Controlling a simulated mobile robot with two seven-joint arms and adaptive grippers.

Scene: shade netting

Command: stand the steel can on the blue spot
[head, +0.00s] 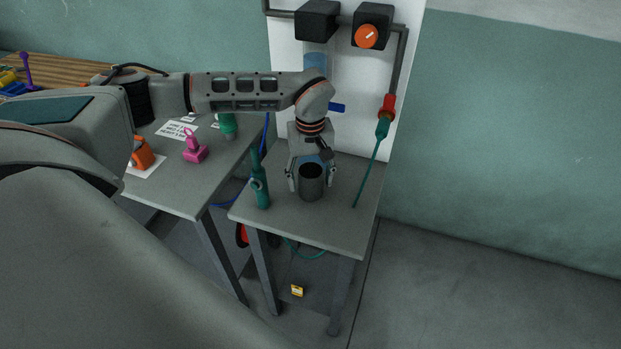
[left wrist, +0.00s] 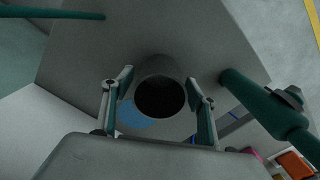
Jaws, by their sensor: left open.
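The steel can (head: 311,187) is a dark grey, open-topped cylinder standing upright on the small grey table. In the left wrist view the can (left wrist: 160,68) shows its dark mouth between the fingers. My left gripper (head: 312,180) is open, with one finger on each side of the can and a gap visible on each side. In the left wrist view the gripper (left wrist: 159,80) also straddles it. The blue spot (left wrist: 131,116) shows beside the can's mouth, partly hidden by the can and a finger. I cannot tell whether the can's base overlaps it. My right gripper is out of view.
A green bottle-like tool (head: 260,186) stands left of the can on the small table (head: 290,222). A green rod (head: 370,172) hangs at the right under a red fitting. A second table (head: 190,185) at left holds a pink item (head: 194,149) and an orange item (head: 143,154).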

